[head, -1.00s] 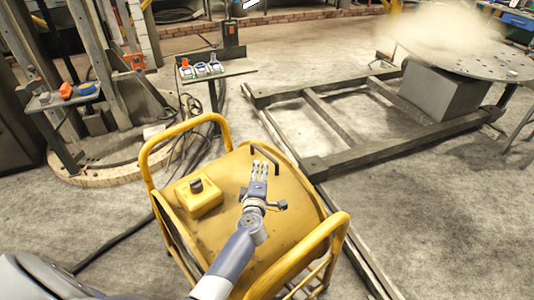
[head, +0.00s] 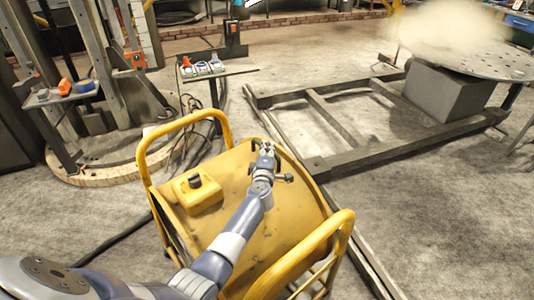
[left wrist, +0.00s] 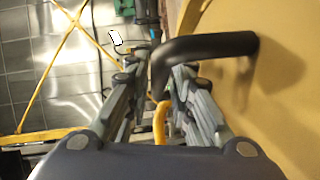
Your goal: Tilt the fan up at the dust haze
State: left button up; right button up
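The fan is a yellow drum (head: 240,220) in a tubular yellow frame, standing in the middle of the head view. A dark bent handle bar (left wrist: 210,46) sticks out from its yellow face in the left wrist view. My left gripper (head: 265,150) is at this handle, at the drum's far edge. In the left wrist view, my left gripper's fingers (left wrist: 160,90) stand apart on either side of the handle's end; contact is not clear. The pale dust haze (head: 450,28) hangs over a round perforated table (head: 480,65) at upper right. My right gripper is out of view.
A yellow control box (head: 198,193) sits on the drum's left side. A dark metal floor frame (head: 370,150) lies beyond and right of the fan. A small stand (head: 222,73) with colored items is behind it. A cable (head: 115,240) runs along the floor at left.

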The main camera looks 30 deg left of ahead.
pick_arm(q)
jog(key=shift+w+a, duration=0.1)
jog(key=shift+w, duration=0.15)
grip_shut()
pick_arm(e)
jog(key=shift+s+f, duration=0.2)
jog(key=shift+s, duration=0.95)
